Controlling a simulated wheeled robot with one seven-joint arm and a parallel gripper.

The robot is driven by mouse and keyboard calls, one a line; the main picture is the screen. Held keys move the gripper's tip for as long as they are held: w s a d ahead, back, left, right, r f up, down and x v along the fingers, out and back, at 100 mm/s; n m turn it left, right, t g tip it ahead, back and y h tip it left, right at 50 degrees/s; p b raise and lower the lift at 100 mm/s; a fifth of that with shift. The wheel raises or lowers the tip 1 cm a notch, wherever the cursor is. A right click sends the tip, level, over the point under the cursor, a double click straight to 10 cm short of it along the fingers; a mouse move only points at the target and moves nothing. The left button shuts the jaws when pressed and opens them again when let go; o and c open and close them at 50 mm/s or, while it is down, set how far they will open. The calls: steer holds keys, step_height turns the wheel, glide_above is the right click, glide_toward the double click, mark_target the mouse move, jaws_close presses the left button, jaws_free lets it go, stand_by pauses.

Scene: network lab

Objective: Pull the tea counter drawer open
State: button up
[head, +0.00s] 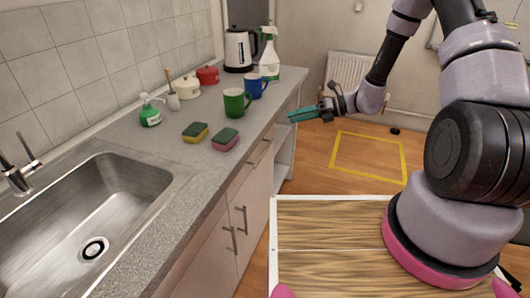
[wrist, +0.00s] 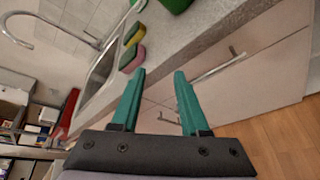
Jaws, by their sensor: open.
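The tea counter (head: 181,210) runs along the left in the head view, with pale fronts below its grey top. Its drawer front (head: 239,182) lies just under the top and looks shut, flush with the fronts around it. The drawer's bar handle (head: 261,153) is horizontal; a bar handle also shows in the wrist view (wrist: 220,68), right of the fingers. My gripper (head: 291,117) is open and empty, beyond the handle and close to the counter's front edge. In the wrist view its teal fingers (wrist: 159,74) are apart, with the counter front behind them. Neither finger visibly touches the handle.
Two cupboard doors with upright handles (head: 231,238) sit below the drawer. A green mug (head: 234,104), blue mug (head: 254,87), sponges (head: 195,132), bottles and a kettle (head: 240,50) stand on the top. A sink (head: 92,205) is nearer.

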mark_target(265, 150)
step_height(265, 150, down, 16)
steer(key=a+r+m+t, duration=0.1)
steer(key=m+t, duration=0.3)
steer(key=m, duration=0.6)
steer(key=shift+y, duration=0.3)
steer(key=x, duration=1.1)
steer(key=shift+w+d+f, duration=0.15)
steer(key=shift+w+f, duration=0.05)
jaws_close()
